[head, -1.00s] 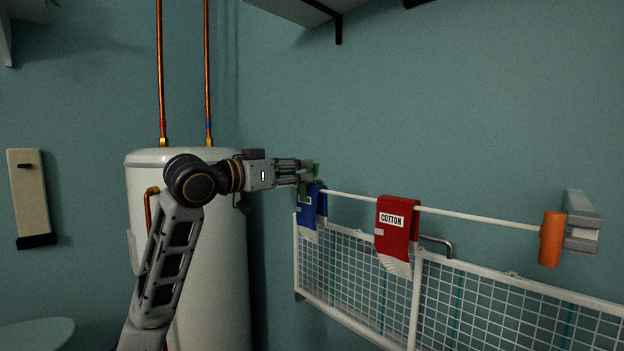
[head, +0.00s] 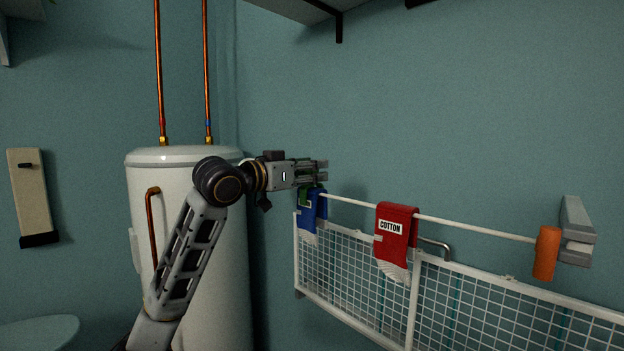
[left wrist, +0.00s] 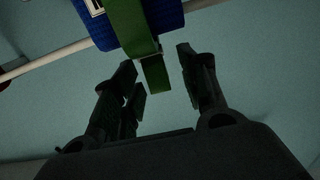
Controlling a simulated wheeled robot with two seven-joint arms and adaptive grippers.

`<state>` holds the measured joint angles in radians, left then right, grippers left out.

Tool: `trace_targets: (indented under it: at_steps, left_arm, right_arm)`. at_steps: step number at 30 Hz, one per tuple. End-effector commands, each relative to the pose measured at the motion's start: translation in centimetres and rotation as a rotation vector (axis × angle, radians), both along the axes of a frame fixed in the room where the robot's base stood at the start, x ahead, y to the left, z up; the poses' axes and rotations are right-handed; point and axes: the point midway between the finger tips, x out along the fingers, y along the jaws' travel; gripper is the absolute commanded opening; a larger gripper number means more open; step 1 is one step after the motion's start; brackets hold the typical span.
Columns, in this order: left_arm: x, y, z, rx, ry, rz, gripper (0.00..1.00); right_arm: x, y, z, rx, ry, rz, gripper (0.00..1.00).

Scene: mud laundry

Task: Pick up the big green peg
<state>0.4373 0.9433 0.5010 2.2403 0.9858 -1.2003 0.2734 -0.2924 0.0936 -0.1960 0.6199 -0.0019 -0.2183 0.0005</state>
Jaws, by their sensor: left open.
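The big green peg (head: 305,197) sits at the far left end of the white rail, on a blue sock (head: 313,211). My left gripper (head: 322,171) is at the top of the peg and hides part of it in the head view. In the left wrist view the peg (left wrist: 128,27) hangs over the blue sock (left wrist: 172,13), and its lower end lies between the open fingertips of my left gripper (left wrist: 158,68). A gap shows on the right side; contact on the left side is unclear. My right gripper is not in view.
A red sock (head: 396,230) hangs mid-rail on the white rail (head: 470,228). An orange peg (head: 547,253) is at its right end by a grey bracket (head: 577,232). A white wire rack (head: 420,290) is below. A white tank (head: 190,154) stands left.

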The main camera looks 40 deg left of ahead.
Motion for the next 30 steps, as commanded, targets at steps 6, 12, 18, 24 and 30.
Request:
trace_targets:
  at_steps: [6,12,18,24,30]
  left_arm:
    - [0.70,-0.08,-0.01,0.001,0.000,0.000,0.43]
    - [0.70,-0.08,-0.05,0.000,0.000,0.000,0.43]
    - [0.68,-0.08,-0.05,0.000,0.000,0.000,0.43]
    - [0.68,-0.08,-0.04,0.001,0.000,0.000,0.21]
    - [0.67,-0.08,-0.03,0.001,0.000,0.000,0.04]
  right_arm:
    - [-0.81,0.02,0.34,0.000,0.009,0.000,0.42]
    - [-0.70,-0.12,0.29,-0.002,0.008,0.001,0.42]
    - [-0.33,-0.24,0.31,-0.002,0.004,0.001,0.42]
    - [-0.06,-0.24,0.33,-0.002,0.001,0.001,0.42]
    - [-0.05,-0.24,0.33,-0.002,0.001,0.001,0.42]
